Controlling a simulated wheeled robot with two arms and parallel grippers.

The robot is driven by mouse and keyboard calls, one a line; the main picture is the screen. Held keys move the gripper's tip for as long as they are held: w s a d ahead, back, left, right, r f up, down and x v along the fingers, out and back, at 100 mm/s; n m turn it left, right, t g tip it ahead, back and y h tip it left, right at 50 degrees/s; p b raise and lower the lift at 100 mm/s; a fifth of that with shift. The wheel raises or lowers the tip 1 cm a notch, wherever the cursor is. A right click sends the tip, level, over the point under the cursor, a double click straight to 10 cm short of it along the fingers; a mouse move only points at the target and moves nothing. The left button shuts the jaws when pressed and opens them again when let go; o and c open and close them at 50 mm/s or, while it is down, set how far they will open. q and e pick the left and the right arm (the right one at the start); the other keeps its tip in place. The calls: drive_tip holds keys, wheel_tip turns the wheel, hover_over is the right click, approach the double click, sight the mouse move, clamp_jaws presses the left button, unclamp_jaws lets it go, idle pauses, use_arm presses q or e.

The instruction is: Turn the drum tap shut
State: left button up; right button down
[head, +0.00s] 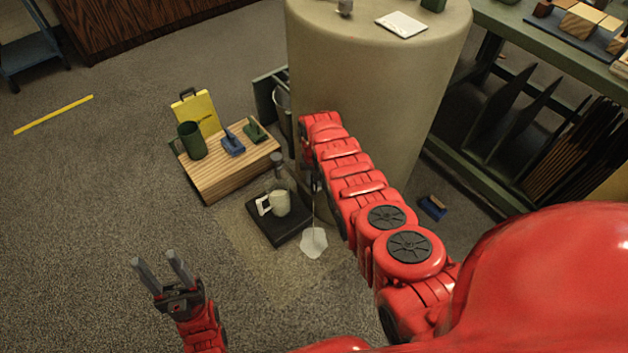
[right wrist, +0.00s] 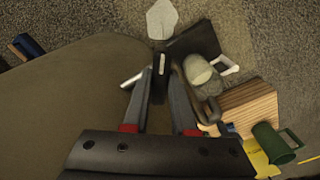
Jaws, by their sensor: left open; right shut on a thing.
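The drum (head: 375,100) is a large beige cylinder. My right arm reaches down to its left side and mostly hides the tap in the head view. A thin pale streak runs down there to a whitish puddle (head: 313,243) on the floor; the puddle also shows in the right wrist view (right wrist: 161,18). In the right wrist view my right gripper (right wrist: 161,75) is shut on the tap's small dark handle (right wrist: 159,58), low beside the drum wall. How far the tap is turned I cannot tell. My left gripper (head: 161,272) is open and empty above the floor at lower left.
A cream jug (head: 279,203) stands on a black slab (head: 265,230) beside the puddle. Left of the drum, a wooden box (head: 215,182) bears a green mug (head: 191,140) and blue and green tools. A green rack (head: 480,185) stands at right.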

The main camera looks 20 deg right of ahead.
drive_tip(key=n, duration=0.3)
drive_tip(key=shift+n, duration=2.1)
drive_tip(key=c, duration=0.7)
unclamp_jaws()
